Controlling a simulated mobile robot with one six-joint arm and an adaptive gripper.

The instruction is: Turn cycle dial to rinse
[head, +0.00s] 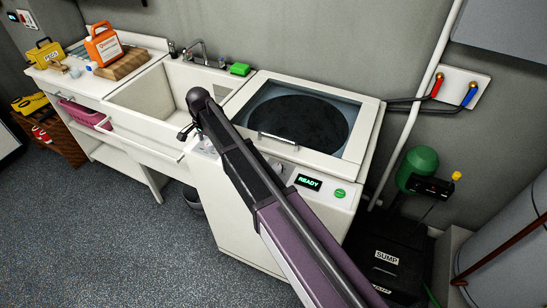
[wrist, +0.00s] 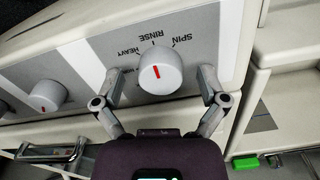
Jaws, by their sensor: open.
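In the wrist view, the cycle dial (wrist: 168,82) is a round light-grey knob with a short red mark on its face. The mark points roughly up, slightly left. Around it on the grey panel are the words SPIN, RINSE and HEAVY, plus one label partly hidden by a finger. My gripper (wrist: 160,72) is open, with one finger left and one right of the dial and a gap showing at each side.
A second knob (wrist: 47,95) with a red mark is left of the dial. The washer has a READY display (head: 308,182), a green button (head: 339,193) and a dark glass lid (head: 295,122). A sink (head: 150,100) adjoins it. A black sump box (head: 385,255) stands right.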

